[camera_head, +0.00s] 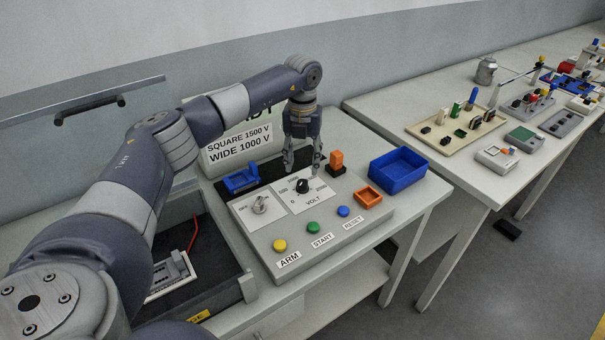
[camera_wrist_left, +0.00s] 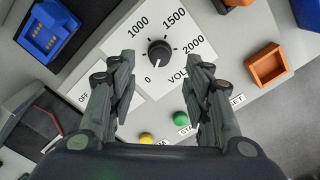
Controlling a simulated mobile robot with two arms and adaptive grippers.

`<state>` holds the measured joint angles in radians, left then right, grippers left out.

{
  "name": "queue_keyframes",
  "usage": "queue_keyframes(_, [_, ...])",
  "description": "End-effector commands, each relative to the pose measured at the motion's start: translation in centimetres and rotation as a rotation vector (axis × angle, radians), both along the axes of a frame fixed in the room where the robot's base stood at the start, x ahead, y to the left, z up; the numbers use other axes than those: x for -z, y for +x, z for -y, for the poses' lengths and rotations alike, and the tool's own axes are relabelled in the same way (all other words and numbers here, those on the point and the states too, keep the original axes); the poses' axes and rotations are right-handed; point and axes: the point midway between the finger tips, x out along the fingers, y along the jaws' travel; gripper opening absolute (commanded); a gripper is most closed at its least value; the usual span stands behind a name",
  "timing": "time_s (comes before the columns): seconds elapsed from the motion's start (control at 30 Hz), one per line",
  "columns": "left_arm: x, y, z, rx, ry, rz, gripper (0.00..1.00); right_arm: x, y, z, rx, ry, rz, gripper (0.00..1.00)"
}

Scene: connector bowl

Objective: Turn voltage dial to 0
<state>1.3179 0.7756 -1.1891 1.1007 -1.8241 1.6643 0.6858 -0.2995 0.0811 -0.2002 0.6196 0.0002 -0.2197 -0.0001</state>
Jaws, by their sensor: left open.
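The voltage dial is a black round knob (camera_head: 303,186) on a white plate marked VOLT, on the grey sloped panel. In the left wrist view the knob (camera_wrist_left: 159,54) sits in the middle, ringed by 0, 1000, 1500 and 2000. The 0 is below it, towards the lower left. I cannot tell clearly which number its pointer faces. My left gripper (camera_head: 303,166) is open and points down over the dial. In the wrist view its fingers (camera_wrist_left: 161,64) stand on either side of the knob, apart from it. My right gripper is not in view.
A selector switch (camera_head: 261,204) is left of the dial. Yellow (camera_head: 280,245), green (camera_head: 313,228) and blue (camera_head: 344,211) buttons line the panel front. A blue connector (camera_head: 240,181), an orange block (camera_head: 337,160), an orange tray (camera_head: 368,197) and a blue bin (camera_head: 398,170) are nearby.

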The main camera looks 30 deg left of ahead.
Motion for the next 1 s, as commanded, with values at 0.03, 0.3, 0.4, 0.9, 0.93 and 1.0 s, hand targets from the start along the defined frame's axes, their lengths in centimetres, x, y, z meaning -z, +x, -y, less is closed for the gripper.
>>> queue_keyframes(0.03, [-1.2,0.1,0.0,-0.001,0.0,0.003,0.45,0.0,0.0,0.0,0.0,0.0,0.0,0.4])
queue_keyframes(0.3, [-4.9,0.0,0.0,-0.001,-0.001,0.001,0.45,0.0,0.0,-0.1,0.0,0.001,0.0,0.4])
queue_keyframes(0.4, [-5.3,0.0,0.0,-0.001,0.0,0.0,0.45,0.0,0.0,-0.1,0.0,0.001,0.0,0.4])
queue_keyframes(0.9, [-5.4,0.0,0.0,-0.001,0.0,0.0,0.45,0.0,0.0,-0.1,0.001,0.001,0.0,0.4])
queue_keyframes(0.93, [-5.4,0.0,0.0,-0.001,0.0,0.0,0.45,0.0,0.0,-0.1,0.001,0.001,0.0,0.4])
queue_keyframes(1.0, [-5.4,0.0,0.0,-0.001,0.0,0.0,0.45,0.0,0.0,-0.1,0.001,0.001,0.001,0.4])
